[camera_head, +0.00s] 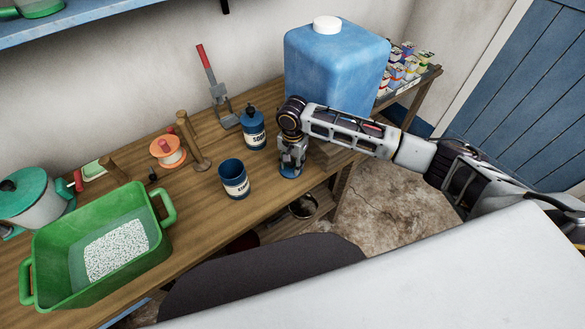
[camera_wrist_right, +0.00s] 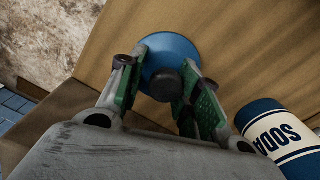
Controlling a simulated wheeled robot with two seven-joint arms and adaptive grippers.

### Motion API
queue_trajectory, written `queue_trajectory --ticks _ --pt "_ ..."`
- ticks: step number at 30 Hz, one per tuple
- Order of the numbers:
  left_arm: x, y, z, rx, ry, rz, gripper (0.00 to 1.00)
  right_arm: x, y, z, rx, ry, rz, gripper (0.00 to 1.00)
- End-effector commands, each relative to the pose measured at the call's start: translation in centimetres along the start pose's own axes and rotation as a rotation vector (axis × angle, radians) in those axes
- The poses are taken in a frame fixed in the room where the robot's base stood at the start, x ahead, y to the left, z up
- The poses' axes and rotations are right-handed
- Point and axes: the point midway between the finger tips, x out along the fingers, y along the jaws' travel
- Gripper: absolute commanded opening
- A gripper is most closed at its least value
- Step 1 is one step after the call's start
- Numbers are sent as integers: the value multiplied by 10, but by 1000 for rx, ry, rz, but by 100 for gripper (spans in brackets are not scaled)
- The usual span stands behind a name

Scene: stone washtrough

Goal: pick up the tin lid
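The tin lid is a blue disc with a dark round knob. In the wrist view the lid (camera_wrist_right: 168,50) lies on the wooden bench, with its knob between my finger pads. In the head view only part of the lid (camera_head: 291,173) shows below my right gripper (camera_head: 292,158). My right gripper (camera_wrist_right: 165,72) points down over the lid, its fingers apart on either side of the knob with small gaps showing. I cannot tell whether the fingertips touch the lid. My left gripper is not in view.
A blue lidded soda tin (camera_head: 254,130) and an open blue tin (camera_head: 234,180) stand close to the left of my gripper. A large blue container (camera_head: 335,65) stands behind it. A green tub (camera_head: 50,255) is far left. The bench's front edge is close to the lid.

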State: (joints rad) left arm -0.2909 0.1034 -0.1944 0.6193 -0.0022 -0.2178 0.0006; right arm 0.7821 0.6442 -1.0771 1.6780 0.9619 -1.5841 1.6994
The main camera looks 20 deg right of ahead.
Motion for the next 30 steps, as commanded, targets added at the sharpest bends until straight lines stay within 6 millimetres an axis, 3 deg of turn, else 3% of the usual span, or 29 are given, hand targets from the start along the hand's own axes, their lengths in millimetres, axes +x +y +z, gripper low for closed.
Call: queue_trajectory --ticks 1,6,30 --pt "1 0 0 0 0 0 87 8 4 2 0 -5 12 14" --pt "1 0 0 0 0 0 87 10 5 3 0 -6 15 12" --pt "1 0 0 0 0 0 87 10 6 2 2 -6 20 5"
